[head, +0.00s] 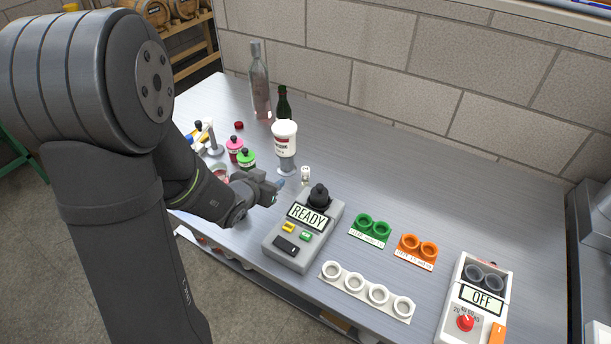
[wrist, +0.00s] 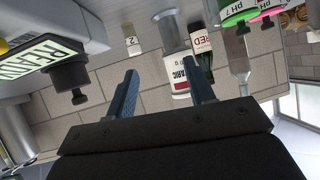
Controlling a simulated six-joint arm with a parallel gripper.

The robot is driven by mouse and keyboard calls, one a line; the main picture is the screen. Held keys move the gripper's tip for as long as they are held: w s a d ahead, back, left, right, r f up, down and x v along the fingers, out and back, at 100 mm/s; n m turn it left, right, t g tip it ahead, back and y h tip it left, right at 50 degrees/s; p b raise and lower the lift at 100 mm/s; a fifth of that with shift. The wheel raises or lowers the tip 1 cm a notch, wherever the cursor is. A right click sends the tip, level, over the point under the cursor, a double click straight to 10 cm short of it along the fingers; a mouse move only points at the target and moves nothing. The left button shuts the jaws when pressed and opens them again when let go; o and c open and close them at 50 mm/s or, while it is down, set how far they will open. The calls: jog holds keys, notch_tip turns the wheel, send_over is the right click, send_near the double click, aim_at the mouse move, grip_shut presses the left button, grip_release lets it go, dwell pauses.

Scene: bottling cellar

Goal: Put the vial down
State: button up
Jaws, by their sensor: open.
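A small clear vial (head: 305,174) with a white label stands upright on the steel bench, just behind the grey device reading READY. In the wrist view, where the scene is upside down, the vial (wrist: 129,42) shows beyond the fingers with a "2" on its label. My gripper (head: 279,184) is left of the vial and apart from it. In the wrist view my gripper (wrist: 163,88) has its two fingers spread wide with nothing between them.
The READY device (head: 291,246) has a black knob-like top close to the vial. Green (head: 370,230), orange (head: 416,250) and white (head: 366,291) ring holders and an OFF device (head: 477,300) lie right.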

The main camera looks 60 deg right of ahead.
jog(key=s+a+g+h, duration=0.2)
jog(key=s+a, duration=0.1)
send_near(305, 169)
jog(key=shift+m, duration=0.4)
jog(key=x, duration=0.5)
jog(key=shift+f, duration=0.15)
jog(key=shift+x, duration=2.6)
grip_shut()
